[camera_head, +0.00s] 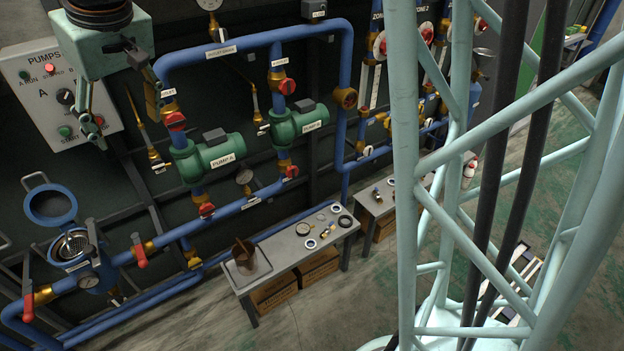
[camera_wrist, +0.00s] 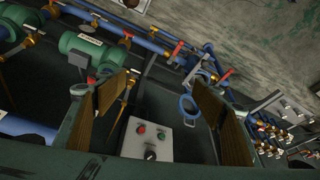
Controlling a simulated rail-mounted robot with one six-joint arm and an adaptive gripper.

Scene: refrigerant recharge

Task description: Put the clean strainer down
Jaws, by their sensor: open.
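A shiny metal strainer (camera_head: 74,243) sits inside the open blue strainer housing (camera_head: 88,272) at the lower left of the head view. The housing's round blue lid (camera_head: 50,205) is swung up behind it; it also shows in the wrist view (camera_wrist: 189,106). A brown, dirty-looking strainer (camera_head: 244,254) stands in a tray (camera_head: 262,268) on the bench. My gripper (camera_head: 120,112) is open and empty at the upper left, well above the housing and apart from it. In the wrist view nothing is between its spread fingers (camera_wrist: 160,102).
A pump control box (camera_head: 42,98) is on the wall close to my gripper. Blue pipes with red-handled valves (camera_head: 139,251) and green pumps (camera_head: 208,158) line the wall. The bench (camera_head: 290,248) holds small rings and a gauge. Open floor lies in front.

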